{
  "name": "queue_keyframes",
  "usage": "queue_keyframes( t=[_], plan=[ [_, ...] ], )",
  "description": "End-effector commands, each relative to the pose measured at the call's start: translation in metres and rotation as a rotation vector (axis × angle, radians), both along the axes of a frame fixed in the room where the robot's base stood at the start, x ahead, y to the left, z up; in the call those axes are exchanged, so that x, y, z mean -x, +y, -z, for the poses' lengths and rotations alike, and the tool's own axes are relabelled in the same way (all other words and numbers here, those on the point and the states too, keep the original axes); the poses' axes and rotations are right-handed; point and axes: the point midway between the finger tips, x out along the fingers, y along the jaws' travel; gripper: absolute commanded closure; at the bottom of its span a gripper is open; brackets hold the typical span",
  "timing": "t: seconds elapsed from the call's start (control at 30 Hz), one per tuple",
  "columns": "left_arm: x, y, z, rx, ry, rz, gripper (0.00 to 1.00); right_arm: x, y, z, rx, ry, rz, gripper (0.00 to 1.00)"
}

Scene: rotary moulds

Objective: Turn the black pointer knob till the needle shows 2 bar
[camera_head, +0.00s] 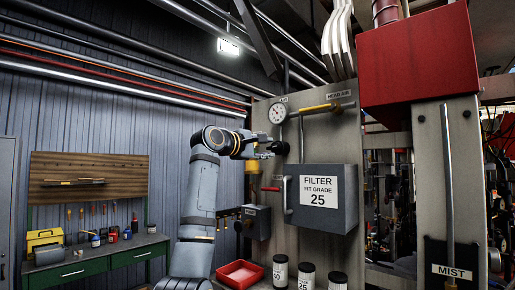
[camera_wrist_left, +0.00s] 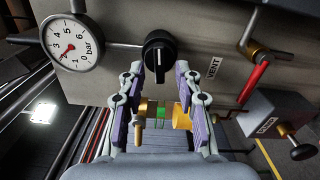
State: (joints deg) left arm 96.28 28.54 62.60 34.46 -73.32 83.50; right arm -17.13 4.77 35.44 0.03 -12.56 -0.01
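The black pointer knob (camera_wrist_left: 159,52) sits on the grey panel in the left wrist view, its white mark pointing roughly up in that picture. My left gripper (camera_wrist_left: 159,68) is open, its fingertips either side of the knob's lower part; I cannot tell whether they touch it. In the head view the left gripper (camera_head: 272,149) is at the panel, largely covering the knob. The gauge also shows in the head view (camera_head: 278,113). My right gripper is not in view.
A red-handled vent lever (camera_wrist_left: 254,80) is right of the knob in the wrist view. Brass fittings (camera_wrist_left: 182,117) show between the fingers. The grey filter box (camera_head: 343,205) stands out from the panel, lower right of the gripper. A red tray (camera_head: 240,276) is below.

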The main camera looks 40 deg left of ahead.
Motion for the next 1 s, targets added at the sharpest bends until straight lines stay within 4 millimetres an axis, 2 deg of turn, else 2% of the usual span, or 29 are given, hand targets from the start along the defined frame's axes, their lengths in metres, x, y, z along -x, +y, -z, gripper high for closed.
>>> queue_keyframes(
  t=[0.3,0.43,0.6,1.0],
  plan=[
    [0.074,0.008,0.000,-0.004,-0.001,-0.005,0.66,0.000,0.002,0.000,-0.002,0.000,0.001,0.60],
    [0.097,0.009,0.001,-0.004,0.000,-0.004,0.66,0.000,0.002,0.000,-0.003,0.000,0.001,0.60],
    [0.109,0.009,0.001,-0.001,0.002,-0.001,0.66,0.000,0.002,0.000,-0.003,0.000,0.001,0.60],
    [0.110,0.009,0.001,-0.001,0.002,0.000,0.66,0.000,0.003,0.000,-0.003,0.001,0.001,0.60]
  ],
)
